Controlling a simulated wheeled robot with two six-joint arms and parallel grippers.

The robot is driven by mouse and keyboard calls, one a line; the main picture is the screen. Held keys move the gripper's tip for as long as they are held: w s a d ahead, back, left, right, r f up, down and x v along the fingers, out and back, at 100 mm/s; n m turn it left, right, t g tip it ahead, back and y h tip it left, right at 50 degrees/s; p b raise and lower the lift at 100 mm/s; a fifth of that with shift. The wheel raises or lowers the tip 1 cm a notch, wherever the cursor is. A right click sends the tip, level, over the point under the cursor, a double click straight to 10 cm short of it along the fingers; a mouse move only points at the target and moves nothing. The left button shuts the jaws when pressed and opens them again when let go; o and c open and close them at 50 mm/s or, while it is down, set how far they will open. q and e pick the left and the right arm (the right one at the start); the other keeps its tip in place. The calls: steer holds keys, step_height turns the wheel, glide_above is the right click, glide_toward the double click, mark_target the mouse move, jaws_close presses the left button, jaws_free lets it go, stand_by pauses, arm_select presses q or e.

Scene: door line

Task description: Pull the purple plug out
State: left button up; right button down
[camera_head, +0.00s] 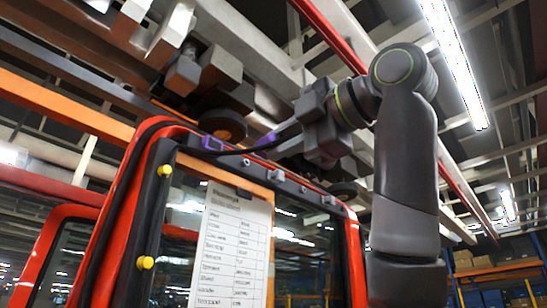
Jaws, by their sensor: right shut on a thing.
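My right gripper (283,135) reaches in from the right above the top edge of a red door (125,215). It is shut on a small purple plug (265,141), which shows at its fingertips. A dark cable (238,151) runs from the plug left to a second purple piece (212,143) at the door's top left corner. My left gripper is not in view.
A printed sheet (232,245) hangs on the door's window. Yellow knobs (145,262) stick out on the door's left side. Overhead are an orange beam (65,100), a red rail (330,35) and a hanger with a dark roller (222,124), close to the gripper.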

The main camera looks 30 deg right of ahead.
steer(key=s+f+b, duration=0.2)
steer(key=s+d+f+b, duration=0.1)
steer(key=f, duration=0.1)
steer(key=shift+s+d+b, duration=0.2)
steer(key=shift+s+b, duration=0.15)
steer(key=shift+s, duration=0.05)
steer(key=shift+w, duration=0.1)
